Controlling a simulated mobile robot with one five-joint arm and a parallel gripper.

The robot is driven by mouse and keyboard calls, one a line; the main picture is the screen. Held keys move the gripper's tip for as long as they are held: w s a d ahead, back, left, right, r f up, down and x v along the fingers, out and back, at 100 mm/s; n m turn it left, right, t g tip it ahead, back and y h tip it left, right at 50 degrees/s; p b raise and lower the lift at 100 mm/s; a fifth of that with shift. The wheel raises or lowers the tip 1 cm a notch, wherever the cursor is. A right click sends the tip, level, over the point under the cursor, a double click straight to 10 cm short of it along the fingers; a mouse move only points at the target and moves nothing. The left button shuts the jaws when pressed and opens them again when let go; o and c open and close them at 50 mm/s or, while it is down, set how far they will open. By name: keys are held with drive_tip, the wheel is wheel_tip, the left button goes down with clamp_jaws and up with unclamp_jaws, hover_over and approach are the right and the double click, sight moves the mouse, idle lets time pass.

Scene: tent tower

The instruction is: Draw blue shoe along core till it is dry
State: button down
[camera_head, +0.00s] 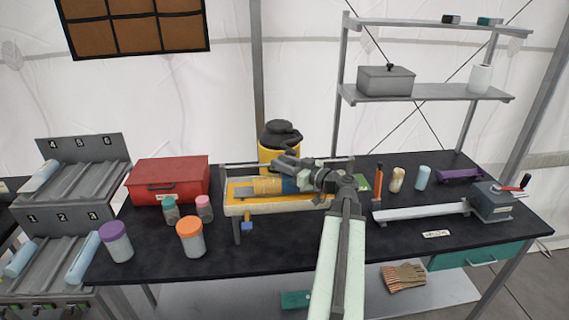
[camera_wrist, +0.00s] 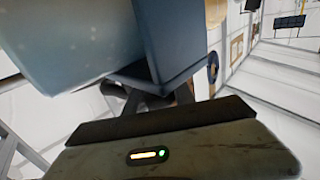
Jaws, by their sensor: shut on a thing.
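A tan core (camera_head: 268,186) lies in a yellow-lined tray (camera_head: 235,208) on the dark table. A dark blue shoe (camera_head: 289,186) sits at the core's right end, beside my gripper (camera_head: 303,181). My gripper is shut on the blue shoe, with my arm reaching in from the front right. In the wrist view a large blue body (camera_wrist: 165,50) fills the upper left, close to the camera. My arm and gripper hide the right part of the tray, and I cannot tell exactly how the shoe touches the core.
A red toolbox (camera_head: 168,181) and lidded jars (camera_head: 191,238) stand left of the tray. A yellow container (camera_head: 268,158) with a black top stands behind it. A long metal rail with a grey box (camera_head: 491,203) lies at right. The front right tabletop is mostly clear.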

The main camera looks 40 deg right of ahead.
drive_tip(key=shift+w+a, duration=0.2)
drive_tip(key=shift+a, duration=0.05)
drive_tip(key=c, duration=1.4)
unclamp_jaws()
drive_tip(key=shift+s+d, duration=0.1)
drive_tip(key=shift+d, duration=0.05)
drive_tip(key=shift+o, duration=0.2)
drive_tip(key=shift+s+d, duration=0.1)
drive_tip(key=shift+s, duration=0.15)
drive_tip(key=s, duration=0.7)
drive_tip(key=shift+s+d, duration=0.2)
drive_tip(key=shift+d, duration=0.15)
